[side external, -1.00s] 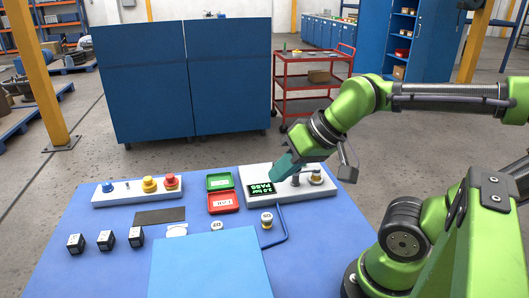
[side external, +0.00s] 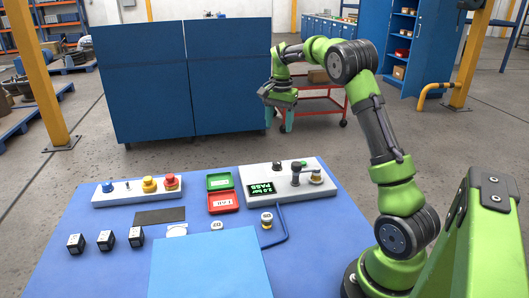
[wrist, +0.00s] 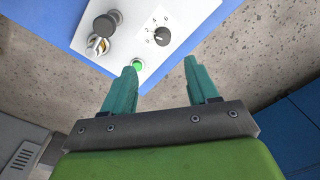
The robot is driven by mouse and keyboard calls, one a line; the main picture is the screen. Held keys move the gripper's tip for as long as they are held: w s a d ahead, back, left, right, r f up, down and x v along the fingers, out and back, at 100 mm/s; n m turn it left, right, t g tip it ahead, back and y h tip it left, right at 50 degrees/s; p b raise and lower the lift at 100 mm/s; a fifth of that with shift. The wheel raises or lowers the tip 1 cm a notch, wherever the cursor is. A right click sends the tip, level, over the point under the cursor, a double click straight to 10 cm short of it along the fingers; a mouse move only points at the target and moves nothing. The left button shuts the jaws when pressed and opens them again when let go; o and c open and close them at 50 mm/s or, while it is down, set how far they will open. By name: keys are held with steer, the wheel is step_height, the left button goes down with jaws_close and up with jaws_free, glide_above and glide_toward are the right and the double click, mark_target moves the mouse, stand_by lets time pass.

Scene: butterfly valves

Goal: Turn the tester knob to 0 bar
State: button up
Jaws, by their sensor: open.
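The tester (side external: 322,192) is a light grey panel at the back right of the blue table. Its green-lit display (side external: 260,188) appears to read 2.0 bar PASS. The dark knob (side external: 278,166) sits at the panel's back edge. In the wrist view the knob (wrist: 162,36) has a printed number scale around it; its exact setting is too small to tell. My gripper (side external: 279,123) is open and empty, raised behind the tester, with its teal fingers pointing down. In the wrist view, the fingertips (wrist: 162,63) are apart and clear of the knob.
A green lamp (wrist: 138,66) is lit on the panel. A clamp (side external: 296,178) and a valve (side external: 316,177) stand on the tester's right part. Green (side external: 219,181) and red (side external: 223,203) trays lie to its left. A red cart (side external: 325,105) stands behind the table.

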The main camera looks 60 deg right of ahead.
mark_target(277, 162)
steer(key=f+m, duration=0.1)
steer(key=f, duration=0.8)
steer(key=w+d+f+m, duration=0.1)
steer(key=f, duration=0.4)
steer(key=shift+d+f+m, duration=0.1)
steer(key=shift+f+m, duration=0.2)
steer(key=shift+f, duration=0.05)
steer(key=c, duration=1)
steer(key=shift+c, duration=0.2)
